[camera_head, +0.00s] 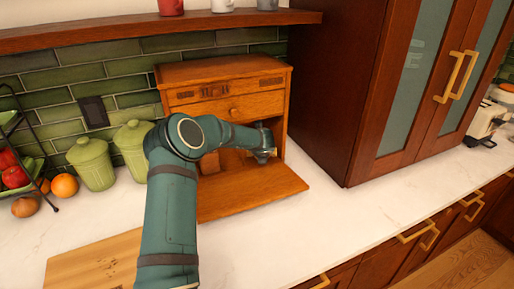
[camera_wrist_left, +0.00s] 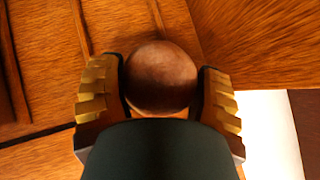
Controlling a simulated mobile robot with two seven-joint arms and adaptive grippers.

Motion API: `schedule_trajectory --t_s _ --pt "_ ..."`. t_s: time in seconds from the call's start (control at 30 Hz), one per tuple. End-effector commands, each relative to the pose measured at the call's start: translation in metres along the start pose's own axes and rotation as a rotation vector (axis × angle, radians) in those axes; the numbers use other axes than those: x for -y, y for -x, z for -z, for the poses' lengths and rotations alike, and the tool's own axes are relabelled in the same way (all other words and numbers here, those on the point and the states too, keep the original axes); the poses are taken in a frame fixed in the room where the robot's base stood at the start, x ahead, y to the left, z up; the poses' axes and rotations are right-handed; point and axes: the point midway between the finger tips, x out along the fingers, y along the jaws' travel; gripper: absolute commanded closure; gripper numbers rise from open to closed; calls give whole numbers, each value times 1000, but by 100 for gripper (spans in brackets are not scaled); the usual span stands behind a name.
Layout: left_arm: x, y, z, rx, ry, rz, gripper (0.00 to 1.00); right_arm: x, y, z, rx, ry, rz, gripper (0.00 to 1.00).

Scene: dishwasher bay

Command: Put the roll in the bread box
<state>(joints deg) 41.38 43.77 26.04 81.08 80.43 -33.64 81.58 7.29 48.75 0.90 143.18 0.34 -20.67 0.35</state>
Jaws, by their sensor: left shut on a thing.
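The wooden bread box (camera_head: 222,73) stands against the tiled wall in the head view, its front door (camera_head: 250,190) folded down flat toward the counter. My left arm reaches across its front, and my left gripper (camera_head: 264,156) is at the right part of the opening. In the left wrist view, the gripper's two fingers are closed around the round brown roll (camera_wrist_left: 162,76), with wood surfaces behind it. In the head view the roll is hidden by the gripper, so I cannot tell whether it touches the box floor. My right gripper is not in view.
Two green canisters (camera_head: 91,164) stand left of the box, near a fruit rack with an orange (camera_head: 64,185). A cutting board (camera_head: 93,259) lies at the front left. A tall dark cabinet (camera_head: 340,90) stands close on the right. The counter in front is clear.

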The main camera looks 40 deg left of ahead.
Motion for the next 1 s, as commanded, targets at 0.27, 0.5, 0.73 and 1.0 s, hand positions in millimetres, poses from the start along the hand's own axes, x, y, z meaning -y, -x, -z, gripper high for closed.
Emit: schedule_trajectory --t_s 0.27,0.5,0.73,1.0 --pt "-9 -14 -14 0 2 0 63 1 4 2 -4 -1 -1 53" --pt "-19 -34 -29 -2 1 0 63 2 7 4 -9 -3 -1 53" --pt "-19 -39 -22 0 -1 1 63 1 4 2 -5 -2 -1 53" --pt "-18 -42 -20 0 -2 1 63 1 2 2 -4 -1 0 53"
